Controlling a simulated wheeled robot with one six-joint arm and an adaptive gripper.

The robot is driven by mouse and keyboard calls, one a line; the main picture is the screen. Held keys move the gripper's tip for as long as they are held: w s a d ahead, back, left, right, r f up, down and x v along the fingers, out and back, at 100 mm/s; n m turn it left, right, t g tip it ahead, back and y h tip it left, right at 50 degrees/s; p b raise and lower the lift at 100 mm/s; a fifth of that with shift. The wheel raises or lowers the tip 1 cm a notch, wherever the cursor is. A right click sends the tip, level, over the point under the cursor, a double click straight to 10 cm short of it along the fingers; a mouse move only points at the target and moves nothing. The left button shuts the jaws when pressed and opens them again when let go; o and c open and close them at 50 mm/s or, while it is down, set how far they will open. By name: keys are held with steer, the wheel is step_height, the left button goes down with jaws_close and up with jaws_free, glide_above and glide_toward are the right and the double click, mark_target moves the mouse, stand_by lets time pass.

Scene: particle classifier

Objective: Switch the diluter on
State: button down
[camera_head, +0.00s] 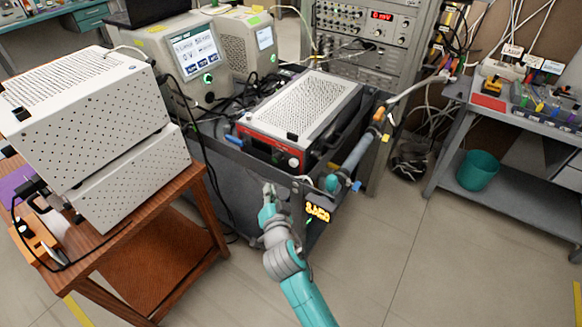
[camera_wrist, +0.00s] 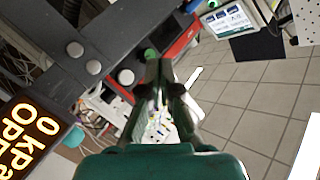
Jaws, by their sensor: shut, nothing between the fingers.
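No label that I can read names the diluter. A red-fronted box with a white perforated top (camera_head: 308,104) sits on the cart above. My gripper (camera_head: 268,188) is in front of the cart, left of the display. In the wrist view my gripper (camera_wrist: 160,72) is shut and empty, its fingers close to the green button; contact cannot be told.
A wooden table (camera_head: 150,258) with white perforated boxes (camera_head: 90,105) stands on the left. A blue-grey tube (camera_head: 355,150) is right of the gripper. Floor between is clear.

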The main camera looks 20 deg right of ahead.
mark_target(294, 163)
steer(key=w+d, duration=0.5)
steer(key=d, duration=0.2)
stand_by(0.6)
steer(key=shift+w+d, duration=0.15)
stand_by(1.3)
steer(key=shift+w+d, duration=0.15)
steer(key=shift+d, duration=0.1)
